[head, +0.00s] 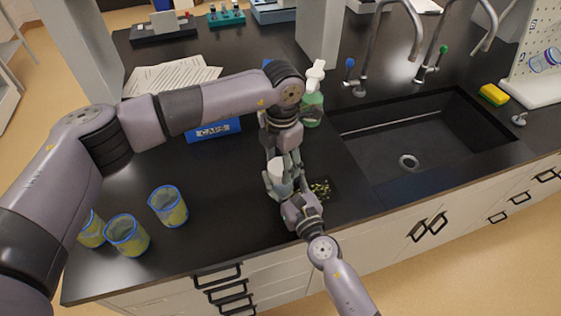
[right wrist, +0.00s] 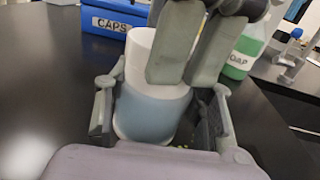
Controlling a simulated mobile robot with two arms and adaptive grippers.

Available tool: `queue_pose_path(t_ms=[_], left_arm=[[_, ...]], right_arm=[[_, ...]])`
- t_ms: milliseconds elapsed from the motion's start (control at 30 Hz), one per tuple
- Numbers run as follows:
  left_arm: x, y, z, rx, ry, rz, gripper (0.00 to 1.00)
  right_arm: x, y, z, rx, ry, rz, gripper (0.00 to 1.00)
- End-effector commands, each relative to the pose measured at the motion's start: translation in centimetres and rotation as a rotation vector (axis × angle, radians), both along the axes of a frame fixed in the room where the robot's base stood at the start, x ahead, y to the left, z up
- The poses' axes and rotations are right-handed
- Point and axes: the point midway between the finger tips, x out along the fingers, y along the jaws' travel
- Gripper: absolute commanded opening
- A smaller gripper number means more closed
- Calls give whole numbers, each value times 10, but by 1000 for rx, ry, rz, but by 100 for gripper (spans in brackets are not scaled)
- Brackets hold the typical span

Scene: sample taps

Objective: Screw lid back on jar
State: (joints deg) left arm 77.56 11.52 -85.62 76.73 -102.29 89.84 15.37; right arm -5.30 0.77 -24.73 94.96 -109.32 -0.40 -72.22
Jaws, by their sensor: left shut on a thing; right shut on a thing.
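The jar (right wrist: 150,118) stands upright near the counter's front edge, with a blue-grey band round its body. Its white lid (right wrist: 139,48) sits at the top; whether it is fully seated cannot be told. In the head view the jar (head: 282,186) is partly hidden by my grippers. My right gripper (right wrist: 162,110) is shut round the jar's body, one finger on each side. My left gripper (right wrist: 193,50) comes down from above and is shut on the lid, its fingers covering the lid's right part. In the head view the left fingers show above the right gripper (head: 287,192).
Three blue-rimmed beakers (head: 127,236) stand at the front left. A blue CAPS box (head: 214,131) and a green soap bottle (head: 312,108) are behind the jar. A dark tray with small bits (head: 322,188) lies just right of it. The sink (head: 420,135) is farther right.

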Motion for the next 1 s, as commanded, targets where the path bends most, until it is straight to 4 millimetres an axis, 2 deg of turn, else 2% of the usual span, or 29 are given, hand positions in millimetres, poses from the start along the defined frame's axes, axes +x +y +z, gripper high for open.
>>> queue_pose_path(t_ms=[167, 200, 500, 833, 1000], left_arm=[[0, 0, 0, 1, -1, 1, 16], [0, 0, 0, 1, -1, 1, 52], [0, 0, 0, 1, -1, 1, 72], [0, 0, 1, 1, -1, 0, 73], [1, 0, 17, -1, -2, 0, 73]], right_arm=[[-1, 0, -2, -1, 4, 0, 0], [-1, 0, -2, -1, 4, 0, 0], [-1, 0, -2, -1, 4, 0, 0], [-1, 0, -2, -1, 4, 1, 0], [-1, 0, -2, -1, 4, 1, 0]])
